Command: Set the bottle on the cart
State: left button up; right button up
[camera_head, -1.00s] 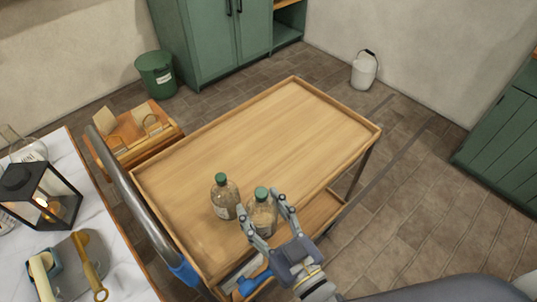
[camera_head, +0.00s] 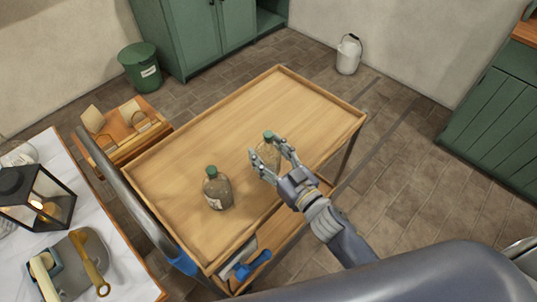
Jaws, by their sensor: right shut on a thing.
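The cart (camera_head: 245,115) has a rimmed wooden top and stands in the middle of the view. A bottle with a green cap (camera_head: 270,151) is between the fingers of my right gripper (camera_head: 273,161), which is shut on it. This bottle is over the cart top near its right long edge; I cannot tell whether its base touches the wood. The fingers hide part of it. A second, similar bottle (camera_head: 218,190) stands upright on the cart, to the left and nearer. My left gripper is not in view.
A marble-topped table (camera_head: 118,268) with a lantern (camera_head: 36,198) and a board with a gold-handled tool (camera_head: 88,262) is at the lower left. A blue-handled object (camera_head: 253,265) is on the cart's lower shelf. The far part of the cart top is clear.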

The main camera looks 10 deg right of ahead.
jog(key=shift+f, duration=0.65)
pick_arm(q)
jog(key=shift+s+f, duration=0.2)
pick_arm(e)
jog(key=shift+f, duration=0.2)
jog(key=o, duration=1.4)
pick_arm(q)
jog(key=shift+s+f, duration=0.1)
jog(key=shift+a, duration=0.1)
pick_arm(e)
jog(key=shift+r, duration=0.15)
pick_arm(q)
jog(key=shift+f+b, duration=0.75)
jog(key=shift+b, duration=0.15)
pick_arm(e)
jog(key=v, duration=1.2)
